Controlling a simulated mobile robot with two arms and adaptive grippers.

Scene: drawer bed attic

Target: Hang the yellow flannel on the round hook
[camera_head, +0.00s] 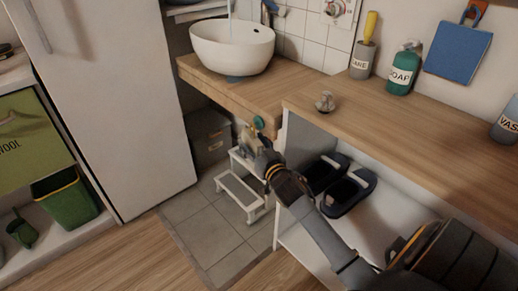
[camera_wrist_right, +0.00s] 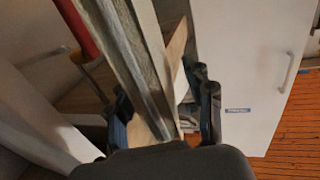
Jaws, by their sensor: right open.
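My right gripper (camera_head: 250,141) reaches down in front of the gap under the basin counter, over the white step stool. In the right wrist view its two dark fingers (camera_wrist_right: 165,105) are spread, with no cloth visible between them. I cannot make out a yellow flannel in either view. A small round teal piece (camera_head: 259,122) shows by the counter edge, just above the gripper; I cannot tell whether it is the round hook. A blue square cloth or board (camera_head: 457,52) hangs on the wall at upper right. My left gripper is out of view.
The wooden counter (camera_head: 420,122) holds a soap bottle (camera_head: 404,70) and a small metal knob-like item (camera_head: 325,101). Dark slippers (camera_head: 350,192) lie on the shelf below. A white basin (camera_head: 232,46) stands behind. The white step stool (camera_head: 240,194) is below the gripper.

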